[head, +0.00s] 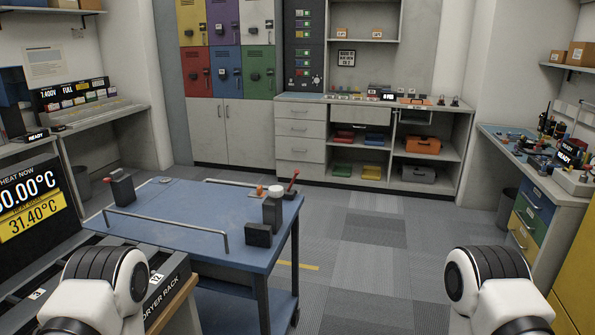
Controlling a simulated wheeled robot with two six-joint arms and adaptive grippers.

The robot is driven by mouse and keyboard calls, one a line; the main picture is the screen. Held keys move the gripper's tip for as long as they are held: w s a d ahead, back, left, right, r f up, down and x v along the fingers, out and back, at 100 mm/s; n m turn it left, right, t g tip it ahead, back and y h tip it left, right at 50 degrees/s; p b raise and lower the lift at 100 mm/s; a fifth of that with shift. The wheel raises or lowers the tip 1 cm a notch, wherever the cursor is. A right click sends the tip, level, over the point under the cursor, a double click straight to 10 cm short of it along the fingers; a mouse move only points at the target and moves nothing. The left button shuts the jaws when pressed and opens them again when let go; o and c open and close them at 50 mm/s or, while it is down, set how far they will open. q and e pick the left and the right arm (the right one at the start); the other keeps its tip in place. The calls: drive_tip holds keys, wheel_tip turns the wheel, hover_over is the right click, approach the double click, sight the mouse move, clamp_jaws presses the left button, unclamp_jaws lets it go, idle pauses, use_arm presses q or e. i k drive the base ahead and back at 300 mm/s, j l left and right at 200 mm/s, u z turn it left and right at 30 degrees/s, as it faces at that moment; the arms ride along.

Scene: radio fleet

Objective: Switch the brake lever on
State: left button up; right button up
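A blue-topped cart (180,214) with grey rails stands in the front left of the head view. A small red lever (292,181) sticks up, tilted, at the cart's right back corner; it looks like the brake lever, but no label on it can be read. Its base is partly hidden behind a grey cylinder with a white top (273,205). Only white and black links of my two arms show at the bottom left and bottom right, well apart from the lever. Neither gripper is in view.
A dark block (258,235) and a dark device with a red tip (121,188) stand on the cart. A dryer rack (163,290) is at the front left. Benches line the left and right walls, with lockers and shelves behind. The grey floor (370,245) right of the cart is clear.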

sight(296, 172)
drive_tip(key=i+l, duration=0.55)
drive_tip(key=i+l+u, duration=0.1)
drive_tip(key=i+l, duration=0.4)
drive_tip(key=l, duration=0.15)
drive_tip(key=i+l, duration=0.5)
drive_tip(key=l, duration=0.15)
drive_tip(key=i+j+u, duration=0.05)
